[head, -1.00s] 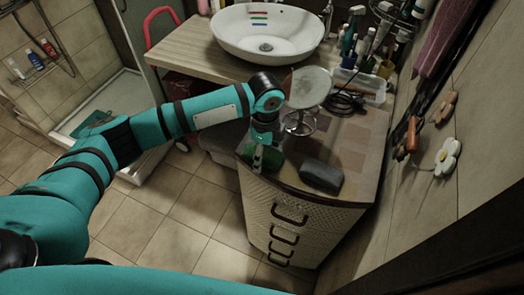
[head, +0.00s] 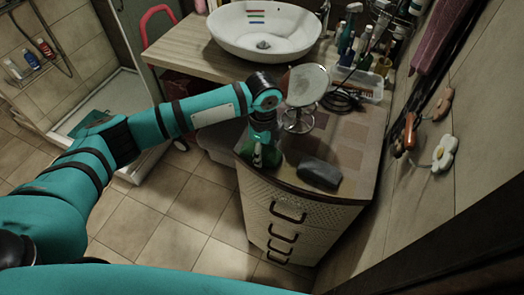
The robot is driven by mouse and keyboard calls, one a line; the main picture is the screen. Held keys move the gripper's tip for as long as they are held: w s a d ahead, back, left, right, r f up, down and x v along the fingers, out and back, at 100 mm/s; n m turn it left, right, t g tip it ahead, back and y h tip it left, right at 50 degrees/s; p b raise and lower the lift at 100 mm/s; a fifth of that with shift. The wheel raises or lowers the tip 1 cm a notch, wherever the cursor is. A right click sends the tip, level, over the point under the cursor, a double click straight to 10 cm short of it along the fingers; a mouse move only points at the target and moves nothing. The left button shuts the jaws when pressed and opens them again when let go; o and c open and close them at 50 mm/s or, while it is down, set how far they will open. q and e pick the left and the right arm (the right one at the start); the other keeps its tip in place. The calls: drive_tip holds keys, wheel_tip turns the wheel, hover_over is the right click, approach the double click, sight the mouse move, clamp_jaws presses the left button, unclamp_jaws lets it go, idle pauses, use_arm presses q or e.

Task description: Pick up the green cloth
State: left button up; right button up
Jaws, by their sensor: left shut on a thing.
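The green cloth (head: 273,157) is a small dark green patch at the left front corner of the drawer cabinet top. My left gripper (head: 262,154) points down over that corner and is shut on the cloth. The gripper and wrist hide much of the cloth, and I cannot tell whether it is clear of the surface. My right gripper is not in view.
A dark grey block (head: 319,173) lies close to the right of the gripper. A round mirror on a stand (head: 307,86) is behind it.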

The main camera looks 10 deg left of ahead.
sight(263, 152)
use_arm(q)
drive_tip(key=shift+r+b, duration=0.35)
drive_tip(key=shift+r, duration=0.25)
drive_tip(key=shift+s+r+b, duration=0.25)
drive_tip(key=shift+r+b, duration=0.3)
drive_tip(key=shift+r, duration=0.45)
drive_tip(key=s+r+b, duration=0.1)
drive_tip(key=s+b, duration=0.2)
drive_tip(key=s, duration=1.2)
drive_tip(key=shift+s+d+r, duration=0.15)
drive_tip(key=shift+s+r, duration=0.1)
drive_tip(key=shift+r, duration=0.05)
